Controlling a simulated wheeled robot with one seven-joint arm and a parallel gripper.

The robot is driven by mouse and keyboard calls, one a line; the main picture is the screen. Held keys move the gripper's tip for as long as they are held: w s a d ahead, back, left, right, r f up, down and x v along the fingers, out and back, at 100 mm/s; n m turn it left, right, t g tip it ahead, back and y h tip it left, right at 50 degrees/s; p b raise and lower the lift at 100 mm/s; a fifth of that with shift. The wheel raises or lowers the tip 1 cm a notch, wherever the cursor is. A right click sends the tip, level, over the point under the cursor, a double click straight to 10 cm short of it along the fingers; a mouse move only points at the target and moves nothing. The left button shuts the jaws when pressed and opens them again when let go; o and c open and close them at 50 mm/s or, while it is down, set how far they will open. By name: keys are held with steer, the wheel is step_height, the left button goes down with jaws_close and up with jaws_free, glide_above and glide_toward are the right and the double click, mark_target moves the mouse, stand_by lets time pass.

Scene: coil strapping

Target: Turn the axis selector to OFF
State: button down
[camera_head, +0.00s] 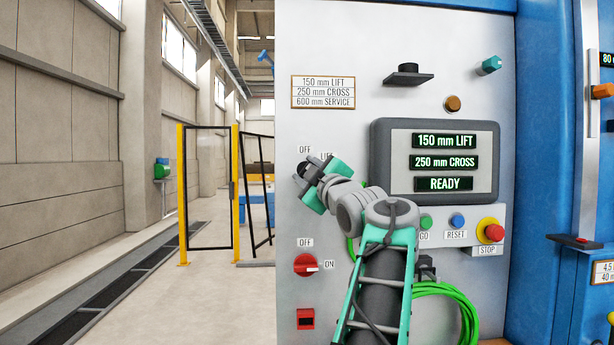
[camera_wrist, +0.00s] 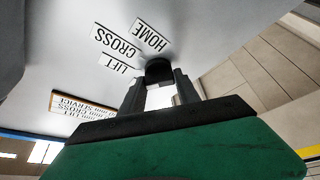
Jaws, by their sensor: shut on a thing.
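The axis selector is a dark knob (camera_wrist: 158,68) on the pale panel, seen between my fingertips in the wrist view. Labels LIFT, CROSS and HOME show around it there, and OFF (camera_head: 304,150) and part of LIFT show above it in the head view. My gripper (camera_head: 313,170) reaches the panel at the selector and is shut on the knob; both fingers (camera_wrist: 160,87) flank it in the wrist view. My gripper hides most of the knob in the head view. I cannot tell which label its pointer faces.
A display (camera_head: 443,162) reads 150 mm LIFT, 250 mm CROSS, READY. Below are a green GO button (camera_head: 425,222), a blue RESET button (camera_head: 457,221) and a red STOP button (camera_head: 492,231). A red OFF/ON switch (camera_head: 305,265) sits below my gripper. The floor left is open.

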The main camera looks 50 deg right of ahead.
steer(key=shift+r+n+g+y+p, duration=0.1)
steer(key=shift+n+g+y+p, duration=0.5)
steer(key=shift+n, duration=1.35)
steer(key=shift+r+n+g+y+p, duration=0.1)
steer(key=shift+n+g+y+p, duration=0.45)
steer(key=shift+n, duration=1.4)
steer(key=shift+f+t+p, duration=0.1)
steer(key=shift+t+p, duration=0.15)
steer(key=shift+p, duration=0.05)
steer(key=c, duration=0.9)
jaws_free()
steer(key=b+v, duration=0.2)
steer(key=v, duration=0.5)
steer(key=shift+s+a, duration=0.15)
steer(key=shift+s, duration=0.2)
